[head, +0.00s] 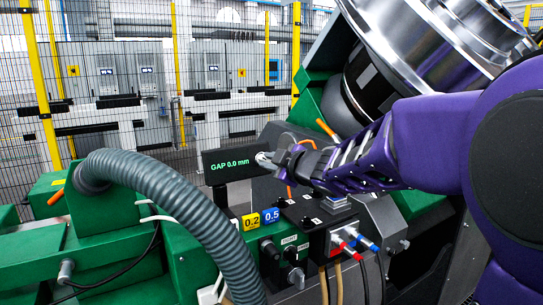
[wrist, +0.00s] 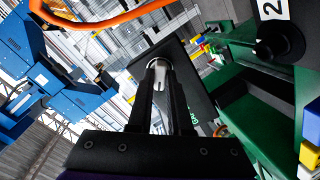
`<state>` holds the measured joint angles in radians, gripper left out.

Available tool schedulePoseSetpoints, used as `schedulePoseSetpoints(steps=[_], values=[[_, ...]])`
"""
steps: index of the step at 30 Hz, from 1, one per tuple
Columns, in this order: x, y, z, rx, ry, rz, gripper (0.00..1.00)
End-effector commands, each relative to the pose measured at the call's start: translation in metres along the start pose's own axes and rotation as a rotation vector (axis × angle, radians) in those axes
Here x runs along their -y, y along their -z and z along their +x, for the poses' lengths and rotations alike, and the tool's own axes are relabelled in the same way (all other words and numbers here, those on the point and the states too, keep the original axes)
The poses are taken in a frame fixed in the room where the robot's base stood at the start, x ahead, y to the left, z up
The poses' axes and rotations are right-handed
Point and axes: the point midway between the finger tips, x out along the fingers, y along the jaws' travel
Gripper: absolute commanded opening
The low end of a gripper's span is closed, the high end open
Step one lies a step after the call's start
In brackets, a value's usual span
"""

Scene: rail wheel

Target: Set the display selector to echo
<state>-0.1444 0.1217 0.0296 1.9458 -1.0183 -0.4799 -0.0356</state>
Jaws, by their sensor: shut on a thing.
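A black display box (head: 232,163) shows green text reading "GAP 0.0 mm" in the head view. A silver knob (head: 262,157) sits on its face toward the right end. My gripper (head: 272,160) reaches in from the right and is shut on this knob. In the wrist view the two dark fingers (wrist: 159,95) close around the silver knob (wrist: 158,66), in front of the black display face (wrist: 185,85). Any markings around the knob are hidden or too small to read, so its setting cannot be told.
Below the display are yellow 0.2 (head: 251,222) and blue 0.5 (head: 271,215) blocks and a black control box with knobs (head: 295,277). A grey corrugated hose (head: 185,195) arches at left. A large metal wheel (head: 440,45) stands upper right. An orange cable (wrist: 110,22) crosses the wrist view.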

Motion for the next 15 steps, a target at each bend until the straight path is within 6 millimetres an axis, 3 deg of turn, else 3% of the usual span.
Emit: schedulePoseSetpoints(steps=[15], values=[[-0.0006,0.0001,-0.0001,0.002,0.001,0.251,0.00]])
